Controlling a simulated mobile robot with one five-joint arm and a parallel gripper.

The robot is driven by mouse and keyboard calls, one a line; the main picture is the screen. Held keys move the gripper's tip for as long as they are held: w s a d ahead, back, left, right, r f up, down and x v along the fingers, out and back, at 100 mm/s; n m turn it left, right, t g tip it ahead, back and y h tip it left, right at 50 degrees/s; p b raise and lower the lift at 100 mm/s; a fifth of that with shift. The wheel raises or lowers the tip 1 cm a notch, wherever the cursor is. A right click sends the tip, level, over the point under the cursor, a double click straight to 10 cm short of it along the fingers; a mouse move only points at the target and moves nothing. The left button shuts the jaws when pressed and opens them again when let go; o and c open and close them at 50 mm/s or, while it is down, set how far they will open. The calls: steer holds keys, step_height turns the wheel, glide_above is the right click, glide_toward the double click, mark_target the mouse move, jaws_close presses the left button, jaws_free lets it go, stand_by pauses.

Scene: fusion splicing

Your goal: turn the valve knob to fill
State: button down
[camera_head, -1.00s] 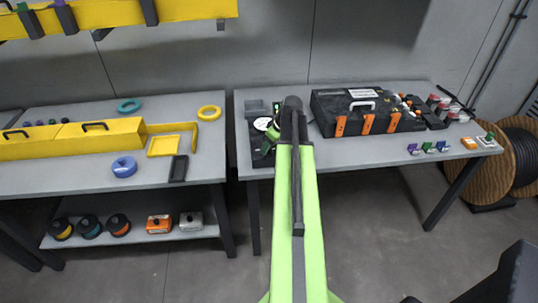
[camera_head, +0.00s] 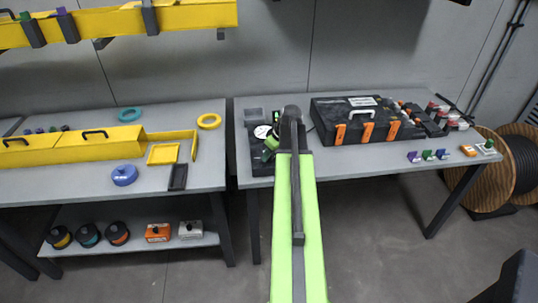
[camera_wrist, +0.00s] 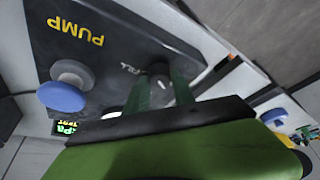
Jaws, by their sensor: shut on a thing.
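A dark panel (camera_wrist: 105,45) marked PUMP in yellow fills the upper left of the wrist view. The dark valve knob (camera_wrist: 161,70) stands on it beside small pale lettering that I cannot read for certain. My gripper (camera_wrist: 161,92) has its two green fingers on either side of the knob and is shut on it. The fingers hide part of the knob, so its pointing direction is unclear. In the head view, the pump unit (camera_head: 256,160) is at the left end of the right table, partly behind my gripper (camera_head: 268,150).
A black case with orange latches (camera_head: 350,107) stands right of my arm. Several small coloured items (camera_head: 428,156) lie farther right. A gap separates the two tables.

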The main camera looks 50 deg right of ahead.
steer(key=m+h, duration=0.1)
steer(key=m, duration=0.2)
steer(key=shift+a, duration=0.2)
steer(key=m, duration=0.2)
steer(key=m+h, duration=0.1)
steer(key=m, duration=0.1)
steer(key=shift+g+h, duration=0.3)
steer(key=shift+g, duration=0.1)
steer(key=m+g+h, duration=0.1)
steer(key=m, duration=0.2)
steer(key=shift+w+a+m, duration=0.1)
steer(key=shift+w+m, duration=0.05)
steer(key=shift+m, duration=0.15)
steer(key=m+g, duration=0.1)
steer(key=m, duration=0.3)
steer(key=shift+w+h, duration=0.15)
steer(key=shift+h, duration=0.25)
steer(key=m+g, duration=0.2)
steer(key=m, duration=0.2)
steer(key=shift+w+m, duration=0.15)
steer(key=shift+m, duration=0.25)
steer(key=shift+w+m+g, duration=0.1)
steer(key=shift+m+g, duration=0.7)
steer(key=shift+m, duration=1.2)
